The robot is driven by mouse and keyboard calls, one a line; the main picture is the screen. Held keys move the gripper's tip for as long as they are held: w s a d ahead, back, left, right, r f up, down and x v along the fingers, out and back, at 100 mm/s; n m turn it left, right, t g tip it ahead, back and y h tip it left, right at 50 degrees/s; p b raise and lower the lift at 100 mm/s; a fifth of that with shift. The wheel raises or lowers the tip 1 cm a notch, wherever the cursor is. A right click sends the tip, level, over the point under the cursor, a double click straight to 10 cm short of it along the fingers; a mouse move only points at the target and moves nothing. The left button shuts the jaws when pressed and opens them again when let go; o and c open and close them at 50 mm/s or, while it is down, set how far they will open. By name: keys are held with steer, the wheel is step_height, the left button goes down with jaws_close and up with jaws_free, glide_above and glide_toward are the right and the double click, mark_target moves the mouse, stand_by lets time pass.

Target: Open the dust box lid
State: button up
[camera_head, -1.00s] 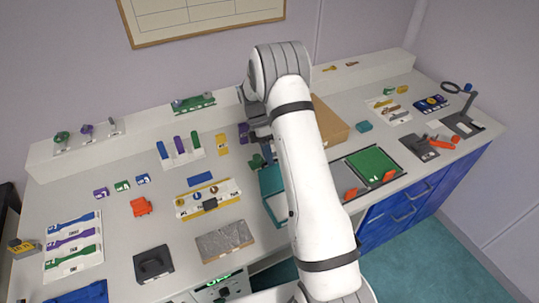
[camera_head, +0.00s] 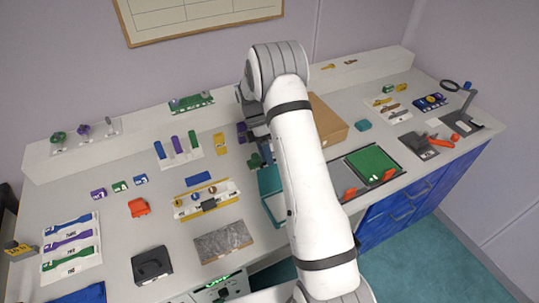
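My arm reaches over the bench, and its dark wrist hangs down to my gripper (camera_head: 262,157), which is small and partly hidden by the arm. I cannot tell whether its fingers are open or shut. Just below it is a teal box-like thing (camera_head: 269,182), partly hidden behind my forearm; it may be the dust box. A teal panel shows at its back and a paler part in front. I cannot make out how its lid stands, or whether my gripper touches it.
A brown box (camera_head: 328,122) stands right of my wrist. A green mat (camera_head: 372,166) in a dark frame lies to the right. A yellow-and-white rack (camera_head: 207,200), a grey slab (camera_head: 223,242) and an orange block (camera_head: 138,207) lie to the left. A raised shelf (camera_head: 140,133) runs along the back.

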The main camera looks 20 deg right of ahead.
steer(key=shift+w+r, duration=0.1)
steer(key=shift+w, duration=0.05)
steer(key=b+v, duration=0.2)
steer(key=v, duration=0.5)
steer(key=shift+r, duration=0.25)
steer(key=shift+w+r, duration=0.1)
